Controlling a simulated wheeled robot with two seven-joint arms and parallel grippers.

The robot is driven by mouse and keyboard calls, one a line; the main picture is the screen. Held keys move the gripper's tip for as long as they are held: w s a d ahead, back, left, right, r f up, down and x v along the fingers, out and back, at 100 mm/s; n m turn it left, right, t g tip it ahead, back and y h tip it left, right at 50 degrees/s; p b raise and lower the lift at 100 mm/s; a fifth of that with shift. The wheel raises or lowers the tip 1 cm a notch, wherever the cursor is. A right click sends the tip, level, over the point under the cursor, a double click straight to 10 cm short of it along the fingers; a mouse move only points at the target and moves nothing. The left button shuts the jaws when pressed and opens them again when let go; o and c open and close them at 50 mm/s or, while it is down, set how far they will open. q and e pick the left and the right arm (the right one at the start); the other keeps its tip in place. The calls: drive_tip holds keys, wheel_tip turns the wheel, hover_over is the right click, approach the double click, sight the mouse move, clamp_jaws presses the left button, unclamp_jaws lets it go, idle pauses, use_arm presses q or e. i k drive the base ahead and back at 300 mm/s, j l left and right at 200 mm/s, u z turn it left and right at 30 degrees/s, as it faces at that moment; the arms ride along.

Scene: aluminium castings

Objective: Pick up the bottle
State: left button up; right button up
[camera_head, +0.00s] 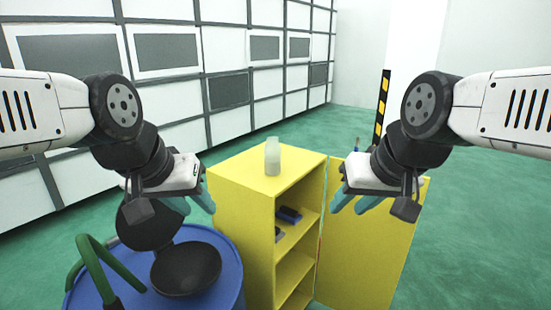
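A pale, whitish translucent bottle (272,158) stands upright on top of the yellow cabinet (240,178), near its middle. My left gripper (191,201) is to the left of the cabinet top, apart from the bottle. Its teal fingers are spread with nothing between them. My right gripper (353,202) is to the right, over the cabinet's open door side, also apart from the bottle. Its teal fingers are spread and empty.
The yellow cabinet door (365,255) stands open at the right. Dark items (289,215) lie on a cabinet shelf. A blue drum (232,265) with a black round part (186,270) and a green handle (98,265) stands at the lower left. Green floor is clear at the right.

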sight(273, 150)
drive_tip(key=k+l+u, duration=0.15)
drive_tip(key=u, duration=0.3)
drive_tip(key=k+l+u, duration=0.15)
drive_tip(key=u, duration=0.25)
drive_tip(key=k+u, duration=0.3)
drive_tip(key=u, duration=0.15)
drive_tip(key=z, duration=1.05)
drive_tip(key=i+l+u, duration=0.1)
drive_tip(key=u, duration=0.35)
drive_tip(key=l+u, duration=0.25)
drive_tip(key=u, duration=0.25)
drive_tip(key=l+u, duration=0.3)
drive_tip(key=l, duration=0.7)
drive_tip(key=l+u, duration=0.25)
drive_tip(key=l, duration=1.3)
drive_tip(key=i+l, duration=0.1)
drive_tip(key=l, duration=0.4)
